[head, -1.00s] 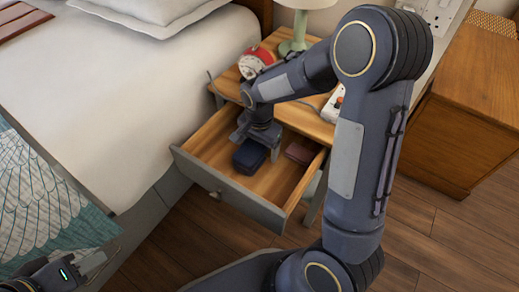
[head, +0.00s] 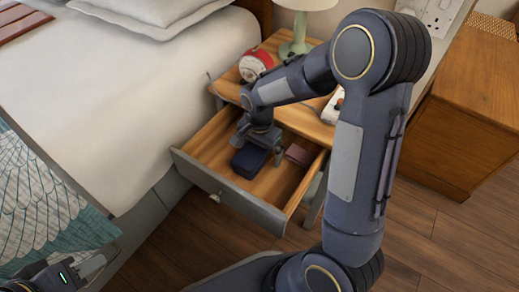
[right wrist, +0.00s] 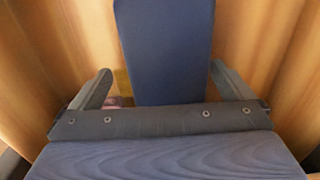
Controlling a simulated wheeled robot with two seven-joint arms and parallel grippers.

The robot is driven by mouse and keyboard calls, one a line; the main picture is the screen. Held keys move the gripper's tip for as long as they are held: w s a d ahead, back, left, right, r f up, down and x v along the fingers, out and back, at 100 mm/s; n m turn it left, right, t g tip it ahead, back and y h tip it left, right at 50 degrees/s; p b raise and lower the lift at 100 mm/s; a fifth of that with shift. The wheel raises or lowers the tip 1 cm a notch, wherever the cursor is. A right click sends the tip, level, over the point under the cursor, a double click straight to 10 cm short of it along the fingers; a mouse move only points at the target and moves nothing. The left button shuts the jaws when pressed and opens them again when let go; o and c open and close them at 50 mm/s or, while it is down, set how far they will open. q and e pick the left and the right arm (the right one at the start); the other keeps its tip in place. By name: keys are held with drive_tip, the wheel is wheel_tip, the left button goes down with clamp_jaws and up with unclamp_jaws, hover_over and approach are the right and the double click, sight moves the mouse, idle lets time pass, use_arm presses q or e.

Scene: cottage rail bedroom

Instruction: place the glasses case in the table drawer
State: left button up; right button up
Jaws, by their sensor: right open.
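The glasses case, dark blue (head: 249,160), lies on the bottom of the open table drawer (head: 222,196). My right gripper (head: 260,145) is low in the drawer at the case's far side. In the right wrist view the blue case (right wrist: 165,45) lies between the spread fingers of my right gripper (right wrist: 160,75), with a gap on each side. Part of the case is hidden by the gripper body. My left gripper (head: 80,275) is at the lower left, away from the drawer; its fingers are not clear.
A small reddish-brown item (head: 298,154) lies in the drawer's right part. A red round clock (head: 256,64), a lamp (head: 295,40) and a white power strip (head: 333,106) stand on the tabletop. The bed (head: 130,100) is close on the left; a wooden cabinet (head: 460,130) is on the right.

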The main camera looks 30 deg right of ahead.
wheel_tip(320, 180, up, 11)
drive_tip(key=p, duration=0.4)
drive_tip(key=s+a+r+n+t+y, duration=0.1)
drive_tip(key=s+r+n, duration=0.3)
drive_tip(key=s, duration=0.5)
drive_tip(key=s+a+r+n+t+y, duration=0.1)
drive_tip(key=s+r+n+t, duration=0.3)
drive_tip(key=s, duration=0.6)
drive_tip(key=shift+s+n+t+y+p, duration=0.3)
drive_tip(key=shift+n+y, duration=0.6)
drive_tip(key=shift+n, duration=0.3)
